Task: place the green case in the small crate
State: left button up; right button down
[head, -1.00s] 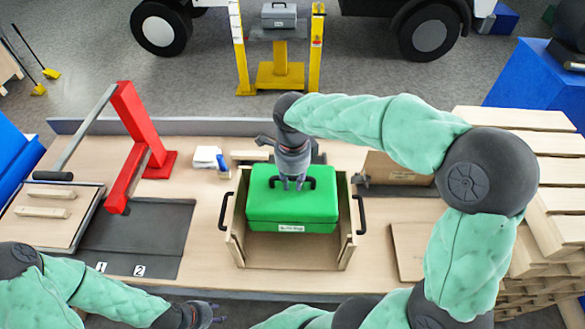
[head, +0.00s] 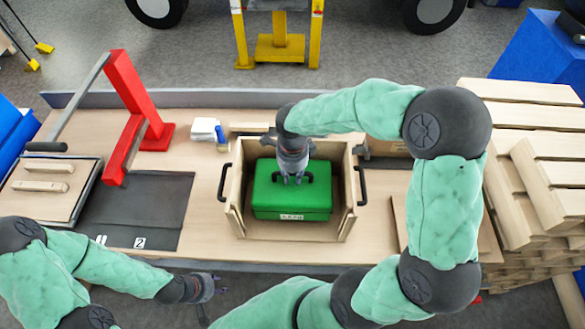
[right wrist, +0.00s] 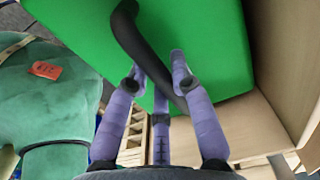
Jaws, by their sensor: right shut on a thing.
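The green case (head: 291,201) has a black handle on top and a white label on its front. It is within the walls of the small wooden crate (head: 262,230), which has black side handles; I cannot tell whether it touches the floor. My right gripper (head: 293,177) is shut on the case's handle from above. In the right wrist view the fingers (right wrist: 160,75) close around the black handle against the green case (right wrist: 200,40). My left gripper (head: 213,285) hangs at the table's front edge, away from the case; its fingers are too small to read.
A red lever press (head: 130,110) and a dark mat (head: 140,205) numbered at its front lie left of the crate. White cloths (head: 204,128) and a blue-capped item sit behind it. Stacked wooden planks (head: 530,150) stand at the right.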

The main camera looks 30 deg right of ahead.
jog(key=shift+w+f, duration=0.1)
jog(key=shift+f, duration=0.6)
jog(key=c, duration=1.1)
grip_release()
jog(key=shift+f, duration=0.1)
jog(key=shift+r, duration=0.2)
notch_tip(320, 180, up, 12)
jog(key=shift+f+p, duration=0.1)
jog(key=shift+p, duration=0.75)
